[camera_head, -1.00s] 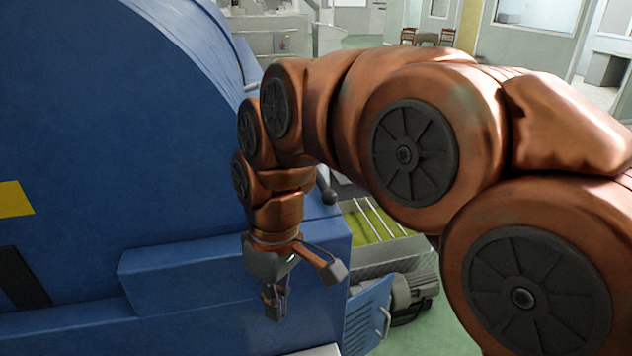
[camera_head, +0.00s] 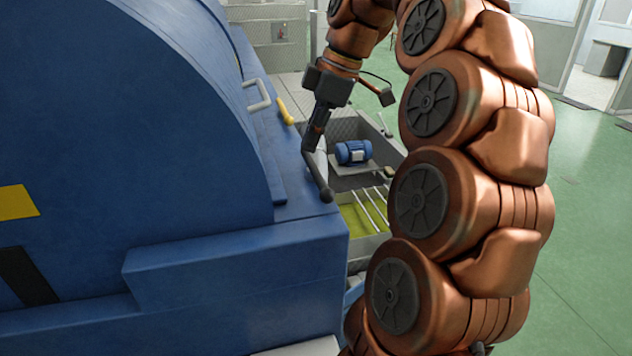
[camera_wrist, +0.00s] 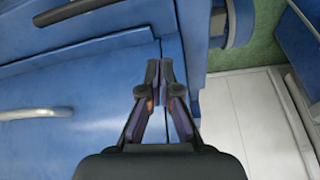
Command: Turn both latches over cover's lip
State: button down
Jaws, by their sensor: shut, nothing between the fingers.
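The large blue curved cover (camera_head: 130,110) fills the left of the head view. A short yellow lever (camera_head: 286,112), possibly a latch, sits by the cover's far right edge. A dark lever with a black knob (camera_head: 326,195) stands at the nearer right edge; I cannot tell whether it is a latch. My gripper (camera_head: 312,138) points down close to the top of this lever; I cannot tell whether they touch. In the wrist view my gripper (camera_wrist: 160,72) is shut and empty above blue panels. No latch is clearly identifiable there.
A pale handle (camera_head: 258,95) is on the cover's side. Right of the machine lie a blue motor (camera_head: 353,152) and a trough with rods (camera_head: 370,208). The wrist view shows a grey handle (camera_wrist: 38,113) and a white surface (camera_wrist: 245,120). Green floor (camera_head: 580,220) is open at right.

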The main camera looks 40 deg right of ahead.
aim_at(315, 171)
jog(key=shift+d, duration=0.15)
dwell(0.3)
jog(key=shift+p+x, duration=1.4)
jog(key=shift+x, duration=3.4)
jog(key=shift+s+d+f+p, duration=0.1)
jog(key=shift+s+d+p, duration=0.25)
jog(key=shift+d, duration=0.15)
jog(key=shift+s+d+f+p, duration=0.15)
jog(key=shift+s+d+p, duration=0.15)
jog(key=shift+d, duration=0.25)
jog(key=shift+s+d+f, duration=0.3)
jog(key=shift+s+d, duration=0.05)
jog(key=shift+d, duration=0.15)
